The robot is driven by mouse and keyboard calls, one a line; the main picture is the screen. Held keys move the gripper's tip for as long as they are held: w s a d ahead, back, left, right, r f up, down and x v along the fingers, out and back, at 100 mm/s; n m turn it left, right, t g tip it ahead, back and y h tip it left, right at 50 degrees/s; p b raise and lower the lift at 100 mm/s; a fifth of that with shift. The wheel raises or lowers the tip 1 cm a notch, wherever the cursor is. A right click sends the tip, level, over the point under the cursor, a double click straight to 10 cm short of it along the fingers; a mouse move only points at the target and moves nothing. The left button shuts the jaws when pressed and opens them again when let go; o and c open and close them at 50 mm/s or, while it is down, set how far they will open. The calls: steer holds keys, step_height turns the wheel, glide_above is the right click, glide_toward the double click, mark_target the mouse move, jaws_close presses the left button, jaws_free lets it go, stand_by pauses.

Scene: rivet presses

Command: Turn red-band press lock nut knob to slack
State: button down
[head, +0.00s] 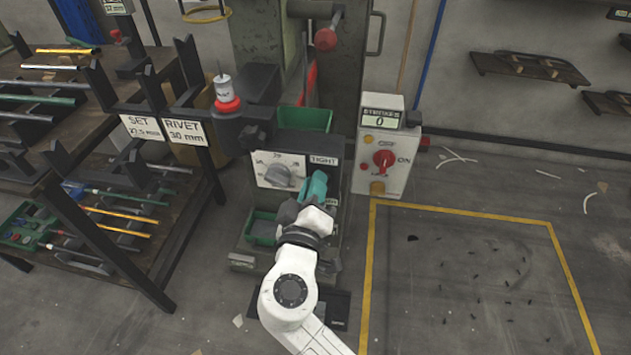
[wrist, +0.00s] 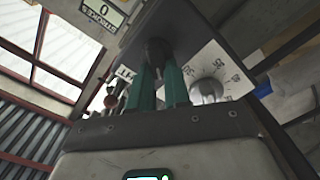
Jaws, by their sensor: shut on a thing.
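The press with the red band (head: 228,104) on its upright spindle stands at the picture's centre. Its front has a white dial plate with a grey dial knob (head: 279,175) and a TIGHT sign (head: 323,160). My gripper (head: 317,186) has teal fingers and is at the press front, just below the sign and right of the dial. In the wrist view my gripper (wrist: 157,70) is shut on a dark round knob (wrist: 157,48), which looks like the lock nut knob. The grey dial knob (wrist: 208,91) is beside the fingers, apart from them. The head view hides the held knob.
A control box (head: 383,150) with a red switch and a counter reading 0 stands close right of the press. Green bins (head: 262,230) sit at the press. A rack of rods (head: 100,215) is at left. Yellow-outlined floor (head: 470,270) at right is mostly clear.

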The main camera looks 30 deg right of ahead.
steer(key=shift+w+a+f+n+p, duration=0.15)
steer(key=shift+n+p, duration=0.5)
steer(key=shift+n, duration=0.85)
steer(key=shift+s+a+f+n+p, duration=0.15)
steer(key=shift+n+p, duration=0.45)
steer(key=shift+n, duration=0.9)
steer(key=shift+w+d+f, duration=0.1)
steer(key=shift+f, duration=0.05)
steer(key=c, duration=1.1)
jaws_free()
steer(key=v, duration=1)
steer(key=shift+s+a, duration=0.2)
steer(key=shift+s, duration=0.1)
steer(key=shift+d, duration=0.1)
